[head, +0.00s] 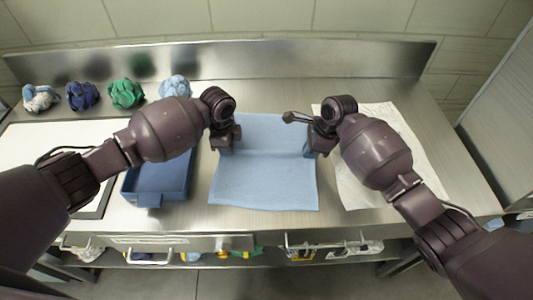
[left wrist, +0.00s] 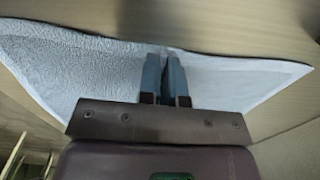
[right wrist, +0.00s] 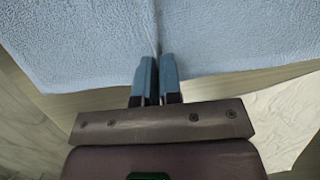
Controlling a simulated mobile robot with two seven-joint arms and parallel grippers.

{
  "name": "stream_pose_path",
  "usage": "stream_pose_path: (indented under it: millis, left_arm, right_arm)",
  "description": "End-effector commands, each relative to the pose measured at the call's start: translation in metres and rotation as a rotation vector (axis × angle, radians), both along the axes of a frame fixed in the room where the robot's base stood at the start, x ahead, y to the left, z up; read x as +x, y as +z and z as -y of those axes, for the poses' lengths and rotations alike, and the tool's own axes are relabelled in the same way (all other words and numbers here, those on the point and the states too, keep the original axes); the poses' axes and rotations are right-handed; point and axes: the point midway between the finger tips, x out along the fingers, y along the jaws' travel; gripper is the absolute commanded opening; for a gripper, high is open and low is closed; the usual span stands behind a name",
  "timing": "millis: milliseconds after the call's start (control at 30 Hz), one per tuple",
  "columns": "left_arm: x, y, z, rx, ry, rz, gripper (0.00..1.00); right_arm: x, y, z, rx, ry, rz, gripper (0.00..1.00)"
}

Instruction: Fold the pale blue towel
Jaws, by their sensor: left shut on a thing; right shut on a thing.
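The pale blue towel (head: 262,180) lies on the steel counter between my arms, with a raised or creased line across it level with the grippers. My left gripper (head: 226,150) is shut on the towel's left edge. In the left wrist view the towel (left wrist: 100,70) spreads to both sides of the closed fingers (left wrist: 165,62). My right gripper (head: 309,153) is shut on the towel's right edge. In the right wrist view the towel (right wrist: 80,40) runs from the closed fingers (right wrist: 155,62) with a crease. The wrists partly hide the gripped edges.
A blue tray (head: 160,180) stands left of the towel, beside a white board (head: 50,140). Several crumpled cloths, including a green one (head: 125,93), sit at the back left. A white sheet (head: 360,190) lies under my right arm. A steel backsplash (head: 290,62) bounds the counter.

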Motion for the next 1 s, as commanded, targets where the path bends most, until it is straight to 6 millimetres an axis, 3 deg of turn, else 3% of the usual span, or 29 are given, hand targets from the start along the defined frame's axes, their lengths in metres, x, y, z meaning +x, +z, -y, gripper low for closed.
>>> stream_pose_path:
  millis: [433,1000]
  left_arm:
    - [-0.001,0.003,-0.001,0.002,0.001,-0.001,0.00]
    - [0.001,0.039,0.000,0.001,0.000,0.004,0.00]
  right_arm:
    - [-0.001,0.003,0.001,-0.002,0.000,-0.002,0.00]
    - [0.001,0.039,0.000,-0.001,0.000,0.004,0.00]
